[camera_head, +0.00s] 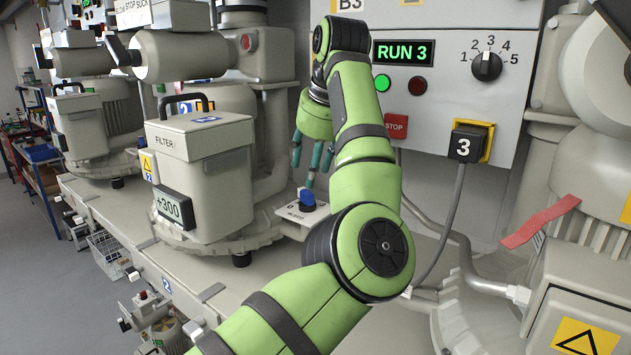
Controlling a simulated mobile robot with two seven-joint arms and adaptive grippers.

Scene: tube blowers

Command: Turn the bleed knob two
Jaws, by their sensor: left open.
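The bleed knob (307,197) is a small blue knob on a pale plate (291,213) with small dark markings, to the right of the filter housing (205,165). A blue label with a 2 (167,285) is on the base edge below that housing. My left gripper (311,170) hangs just above the knob with its dark teal fingers apart and pointing down. I see nothing between the fingers, and I cannot tell whether a fingertip touches the knob. My green arm hides the area to the right of the knob. My right gripper does not show.
A grey control panel (448,95) behind my arm has a RUN 3 display (403,53), a red STOP button (396,127) and a dial (487,66). A black plug marked 3 (466,143) has a hanging cable. A red tag (540,222) sticks out at the right.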

